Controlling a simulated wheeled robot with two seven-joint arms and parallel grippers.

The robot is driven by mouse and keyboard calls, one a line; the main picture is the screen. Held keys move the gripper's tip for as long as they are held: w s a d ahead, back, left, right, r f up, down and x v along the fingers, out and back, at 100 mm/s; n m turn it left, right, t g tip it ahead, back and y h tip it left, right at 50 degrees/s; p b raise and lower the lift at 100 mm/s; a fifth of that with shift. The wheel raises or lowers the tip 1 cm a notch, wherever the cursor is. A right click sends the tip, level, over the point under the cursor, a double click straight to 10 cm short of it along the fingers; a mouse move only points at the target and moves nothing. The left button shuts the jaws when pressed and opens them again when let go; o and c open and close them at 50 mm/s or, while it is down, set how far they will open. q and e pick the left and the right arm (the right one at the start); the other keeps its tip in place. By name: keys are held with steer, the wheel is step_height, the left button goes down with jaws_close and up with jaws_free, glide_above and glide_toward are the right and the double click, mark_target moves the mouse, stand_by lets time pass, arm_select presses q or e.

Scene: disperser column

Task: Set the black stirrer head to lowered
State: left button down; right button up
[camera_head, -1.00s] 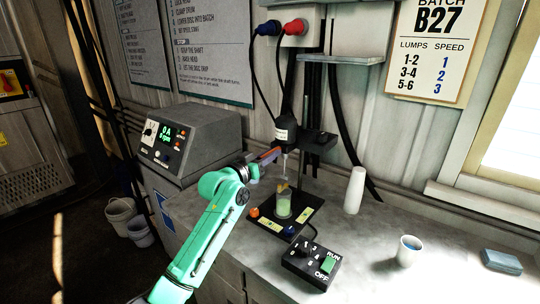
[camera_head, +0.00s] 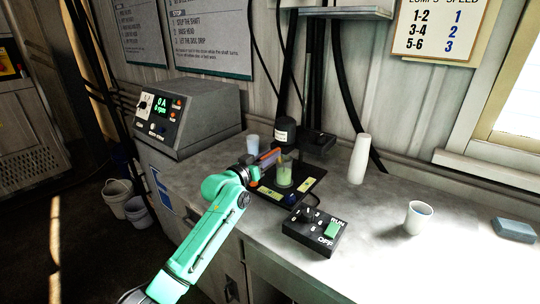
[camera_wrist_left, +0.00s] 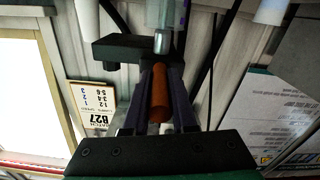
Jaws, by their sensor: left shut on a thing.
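The black stirrer head (camera_head: 284,131), with a pale label band, sits low on its stand, just above a beaker of pale green liquid (camera_head: 285,177). The beaker stands on the black base plate (camera_head: 313,187). My left gripper (camera_head: 270,157) reaches in from the left, beside the beaker and just below the head. It is shut on an orange-brown handle, which shows between the fingers in the left wrist view (camera_wrist_left: 160,95). The shaft and disc are hard to make out behind the gripper. My right gripper is not in view.
A black switch box (camera_head: 314,231) lies in front of the stand. A white cup stack (camera_head: 360,160) and a mug (camera_head: 419,217) stand to the right, with a blue sponge (camera_head: 515,229) beyond. A grey control unit (camera_head: 190,118) stands at left. The right front counter is clear.

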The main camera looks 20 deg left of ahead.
arm_select(q)
steer(key=c, duration=0.8)
jaws_free()
steer(key=shift+f, duration=0.1)
steer(key=shift+o, duration=0.3)
steer(key=b+v, duration=0.2)
steer(key=v, duration=1.2)
steer(key=shift+s+b, duration=0.3)
steer(key=shift+b, duration=0.05)
